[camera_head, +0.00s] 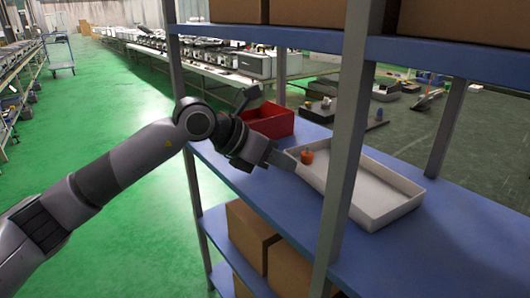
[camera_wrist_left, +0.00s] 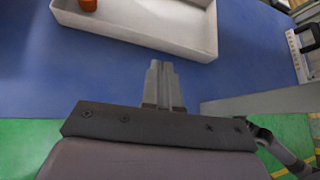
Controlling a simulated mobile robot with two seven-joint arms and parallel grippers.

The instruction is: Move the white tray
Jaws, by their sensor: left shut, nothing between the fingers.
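The white tray (camera_head: 385,199) lies on the blue middle shelf, partly behind a grey shelf post. A small orange-red object (camera_head: 307,157) is inside it near its left end. In the left wrist view the tray's near wall (camera_wrist_left: 150,40) shows at the top, with the orange object (camera_wrist_left: 88,5) at its upper left. My left gripper (camera_head: 290,163) is at the tray's left end in the head view. In the left wrist view its fingers (camera_wrist_left: 162,68) are together and empty, just short of the tray wall. My right gripper is in neither view.
A red bin (camera_head: 268,120) stands on the shelf left of the tray. The grey post (camera_head: 345,150) rises in front of the tray. An upper shelf (camera_head: 450,62) holds cardboard boxes, and boxes (camera_head: 250,235) sit below. Bare blue shelf lies right of the tray.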

